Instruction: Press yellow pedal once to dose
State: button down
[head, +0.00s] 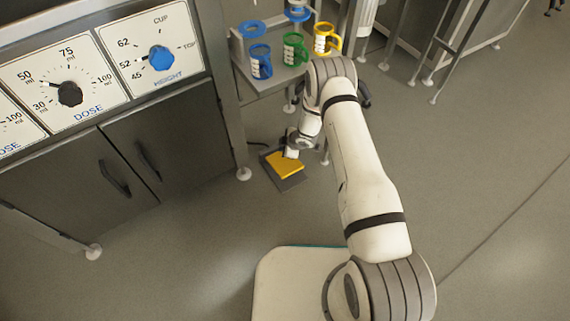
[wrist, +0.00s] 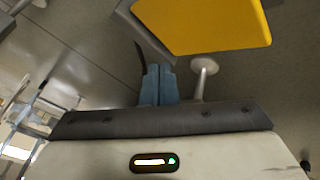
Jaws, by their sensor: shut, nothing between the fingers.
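The yellow pedal (head: 286,165) sits on a dark grey base (head: 291,183) on the floor, beside the grey cabinet. In the wrist view the yellow pedal (wrist: 205,24) fills the top right. My gripper (wrist: 158,68) is shut and empty, with its blue-grey fingers together. In the wrist view its fingertips lie just below the pedal's lower edge. In the head view my gripper (head: 290,153) is at the pedal's upper edge and partly hidden by the wrist. I cannot tell whether it touches the pedal.
The cabinet (head: 150,150) with the dose dial (head: 69,93) and height dial (head: 160,58) stands at left. Blue, green and yellow cups (head: 295,50) stand on a shelf behind. A cabinet foot (wrist: 204,66) is near my fingers. Floor right of the arm is clear.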

aim_at(286, 162)
jog(key=shift+s+d+f+b, duration=0.15)
jog(key=shift+f+b, duration=0.25)
jog(key=shift+f, duration=0.3)
jog(key=shift+s+d+f+b, duration=0.15)
jog(key=shift+f+b, duration=0.3)
jog(key=shift+f, duration=0.3)
jog(key=shift+s+f+b, duration=0.15)
jog(key=shift+f+b, duration=0.25)
jog(key=shift+f, duration=0.3)
jog(key=shift+f, duration=0.1)
jog(key=shift+f+b, duration=0.3)
jog(key=shift+b, duration=0.05)
jog(key=shift+s, duration=0.1)
